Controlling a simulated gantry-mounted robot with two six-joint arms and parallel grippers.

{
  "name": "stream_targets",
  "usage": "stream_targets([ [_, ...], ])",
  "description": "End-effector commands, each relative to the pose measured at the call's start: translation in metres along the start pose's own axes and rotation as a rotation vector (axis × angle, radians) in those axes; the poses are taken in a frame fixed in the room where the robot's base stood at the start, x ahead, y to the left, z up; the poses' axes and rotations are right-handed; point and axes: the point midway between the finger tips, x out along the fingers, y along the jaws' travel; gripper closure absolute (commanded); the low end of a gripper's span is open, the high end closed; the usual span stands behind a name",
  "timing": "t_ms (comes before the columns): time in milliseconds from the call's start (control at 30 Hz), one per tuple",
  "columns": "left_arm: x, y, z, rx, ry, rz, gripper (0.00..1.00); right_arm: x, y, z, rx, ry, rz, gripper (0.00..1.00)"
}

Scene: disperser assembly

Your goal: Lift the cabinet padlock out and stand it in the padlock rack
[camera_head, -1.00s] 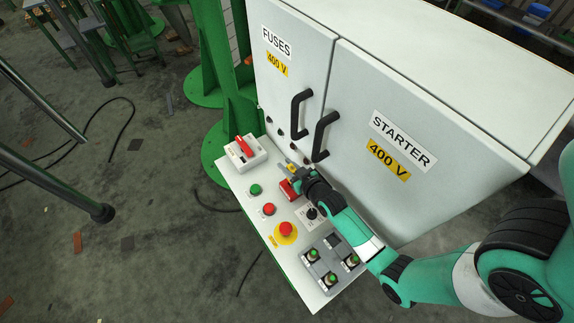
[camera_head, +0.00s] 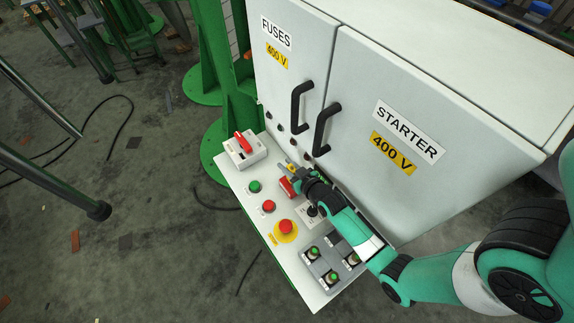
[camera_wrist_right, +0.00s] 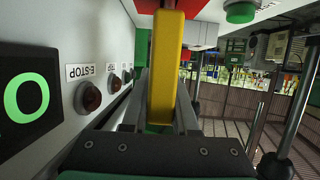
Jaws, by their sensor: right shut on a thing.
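My right gripper (camera_head: 291,169) reaches over the sloped panel in front of the cabinet. It is shut on a yellow block, which I take to be the padlock (camera_wrist_right: 165,70); in the right wrist view it stands lengthwise between the fingers. In the head view most of it is hidden by the gripper. A red block (camera_head: 287,187) shows right beside the gripper, and I cannot tell whether they touch. A grey rack (camera_head: 314,264) with green-topped pieces sits at the near end of the panel. My left gripper is not in view.
The panel carries a red-handled switch (camera_head: 244,147), a green button (camera_head: 254,187), a red button (camera_head: 268,207) and a red mushroom button (camera_head: 286,227). Two black door handles (camera_head: 326,129) stick out from the cabinet (camera_head: 365,85) close above my gripper.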

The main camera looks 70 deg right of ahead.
Motion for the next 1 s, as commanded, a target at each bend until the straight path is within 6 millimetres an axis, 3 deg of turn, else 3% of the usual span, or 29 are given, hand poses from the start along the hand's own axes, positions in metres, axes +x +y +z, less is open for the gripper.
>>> stream_targets([
  [533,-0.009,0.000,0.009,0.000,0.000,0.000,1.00,0.005,0.000,0.013,0.000,0.002,0.000,1.00],
  [567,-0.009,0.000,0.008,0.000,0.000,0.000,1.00,0.005,0.000,0.012,0.000,0.002,0.000,0.69],
  [733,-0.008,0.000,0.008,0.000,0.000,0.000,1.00,0.005,0.000,0.012,0.000,0.001,0.000,0.39],
  [1000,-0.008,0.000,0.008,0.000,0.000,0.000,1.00,0.004,0.000,0.013,0.000,-0.001,0.000,0.38],
])
